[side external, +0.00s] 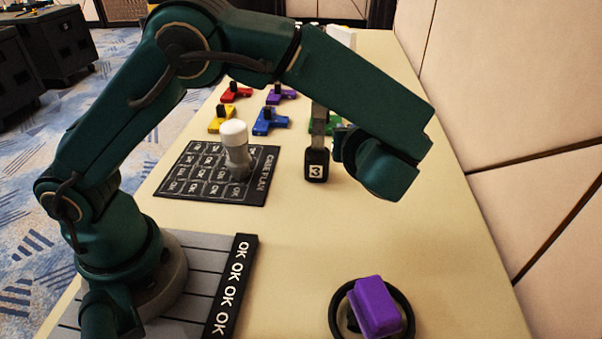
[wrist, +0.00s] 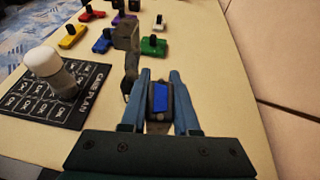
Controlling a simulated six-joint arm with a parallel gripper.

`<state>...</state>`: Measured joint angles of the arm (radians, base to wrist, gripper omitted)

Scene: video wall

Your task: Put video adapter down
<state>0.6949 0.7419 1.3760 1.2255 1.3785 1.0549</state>
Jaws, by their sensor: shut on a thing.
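My gripper (wrist: 160,78) has its two fingers on either side of a small blue piece (wrist: 160,97), which I take as part of the video adapter. In the side view my gripper (side external: 342,143) is at the arm's end, above the table, and hides most of what it holds. A grey upright piece with a black end (side external: 316,165) bearing a white label is just left of the fingers; it also shows in the wrist view (wrist: 127,38). I cannot tell whether it is joined to the held piece or touches the table.
A dark "CABLE PLAN"-like board (side external: 185,183) carries a white-capped grey post (side external: 235,148). Several coloured T-shaped pieces, including a blue one (side external: 266,122), lie farther back. A purple block (side external: 375,306) sits in a black ring at front right. The table between ring and board is clear.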

